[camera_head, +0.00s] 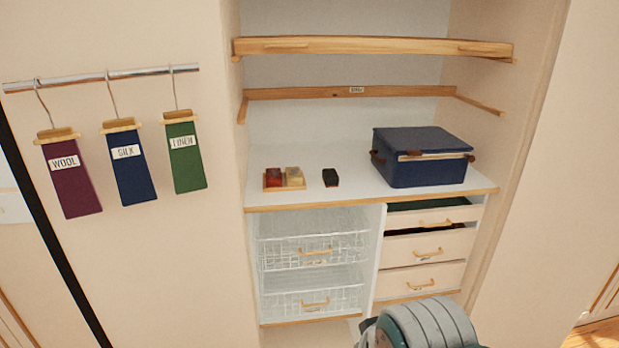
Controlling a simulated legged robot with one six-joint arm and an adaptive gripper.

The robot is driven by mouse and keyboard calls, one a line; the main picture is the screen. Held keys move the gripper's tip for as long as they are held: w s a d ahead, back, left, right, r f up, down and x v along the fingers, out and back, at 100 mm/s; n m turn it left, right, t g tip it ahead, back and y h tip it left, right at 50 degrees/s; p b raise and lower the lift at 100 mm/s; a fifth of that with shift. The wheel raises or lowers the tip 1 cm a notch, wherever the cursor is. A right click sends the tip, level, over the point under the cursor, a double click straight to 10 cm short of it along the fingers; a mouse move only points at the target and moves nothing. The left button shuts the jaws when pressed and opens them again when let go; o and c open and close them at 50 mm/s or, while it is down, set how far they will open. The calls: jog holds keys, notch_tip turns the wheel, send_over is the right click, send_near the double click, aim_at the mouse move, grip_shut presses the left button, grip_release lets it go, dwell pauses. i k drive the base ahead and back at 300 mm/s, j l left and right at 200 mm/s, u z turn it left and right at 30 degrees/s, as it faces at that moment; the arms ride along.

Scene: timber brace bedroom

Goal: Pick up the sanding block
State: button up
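A small dark block (330,178), black on top with a brownish front, lies on the white shelf top (350,196). It looks like the sanding block, though it is too small to be certain. It stands apart from the small wooden tray (284,187) on its left, which holds a red piece (272,177) and a cream-yellow piece (294,176). A grey and teal rounded part of my arm shows at the bottom edge, below the drawers. My gripper's fingers are not in view.
A blue lidded storage box (420,160) stands right of the dark block. A wooden-edged shelf (370,46) and a rail (350,93) cross above. Wire baskets (313,250) and partly open drawers (427,246) are below. Fabric tags hang left. The shelf top around the block is clear.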

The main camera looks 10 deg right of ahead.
aim_at(331, 179)
jog(key=i+l, duration=0.15)
jog(key=i, duration=0.35)
jog(key=i+l+z, duration=0.1)
jog(key=i, duration=0.45)
jog(key=i+l+z, duration=0.1)
jog(key=i+l, duration=0.15)
jog(key=i, duration=0.25)
